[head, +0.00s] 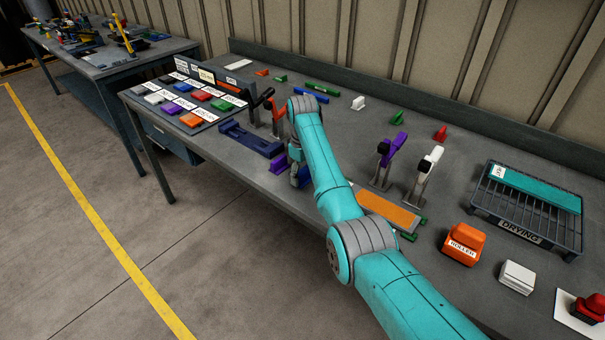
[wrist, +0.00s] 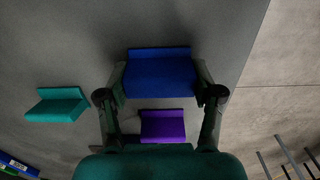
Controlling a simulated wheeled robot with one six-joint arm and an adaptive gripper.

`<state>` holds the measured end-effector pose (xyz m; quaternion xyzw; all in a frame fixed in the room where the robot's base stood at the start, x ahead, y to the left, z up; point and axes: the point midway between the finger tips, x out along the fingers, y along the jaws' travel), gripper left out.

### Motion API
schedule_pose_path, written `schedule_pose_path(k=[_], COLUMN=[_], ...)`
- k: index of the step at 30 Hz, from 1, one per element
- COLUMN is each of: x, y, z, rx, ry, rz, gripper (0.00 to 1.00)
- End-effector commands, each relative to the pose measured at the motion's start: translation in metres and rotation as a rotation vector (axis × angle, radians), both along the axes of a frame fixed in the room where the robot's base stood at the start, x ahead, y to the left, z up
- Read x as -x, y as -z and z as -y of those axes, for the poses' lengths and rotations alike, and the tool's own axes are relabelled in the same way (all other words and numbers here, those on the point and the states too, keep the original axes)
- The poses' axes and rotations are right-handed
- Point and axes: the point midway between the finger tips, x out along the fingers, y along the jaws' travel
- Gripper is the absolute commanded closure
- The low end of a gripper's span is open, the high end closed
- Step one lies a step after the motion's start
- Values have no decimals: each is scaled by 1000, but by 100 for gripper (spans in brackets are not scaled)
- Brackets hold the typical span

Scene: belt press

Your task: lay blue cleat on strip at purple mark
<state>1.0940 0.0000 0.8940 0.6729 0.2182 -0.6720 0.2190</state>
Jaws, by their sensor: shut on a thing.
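My gripper (wrist: 160,95) is shut on the blue cleat (wrist: 158,75), a block with a raised back edge, in the wrist view. In the head view my gripper (head: 297,178) is low at the table's near edge, with a bit of blue beside its fingers. A purple cleat (wrist: 162,125) lies close to the blue one in the wrist view and left of my gripper in the head view (head: 280,163). An orange strip (head: 388,208) lies on the table, partly behind my arm. I cannot make out a purple mark on it. Whether the blue cleat touches the table is unclear.
A teal cleat (wrist: 57,105) lies left in the wrist view. Purple (head: 390,152) and white (head: 428,165) upright tools stand behind the orange strip. A drying rack (head: 530,222) holds a teal strip.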

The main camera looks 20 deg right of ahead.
Motion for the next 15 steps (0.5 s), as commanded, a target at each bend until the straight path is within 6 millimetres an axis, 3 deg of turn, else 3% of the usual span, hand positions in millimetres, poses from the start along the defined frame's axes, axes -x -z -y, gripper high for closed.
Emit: schedule_pose_path(k=[7,8,9,11,15], x=[0,0,0,0,0], y=[2,2,2,2,2], z=[0,0,0,0,0], rx=[0,0,0,0,0], ry=[0,0,0,0,0], rz=[0,0,0,0,0], gripper=[70,32,22,9,9])
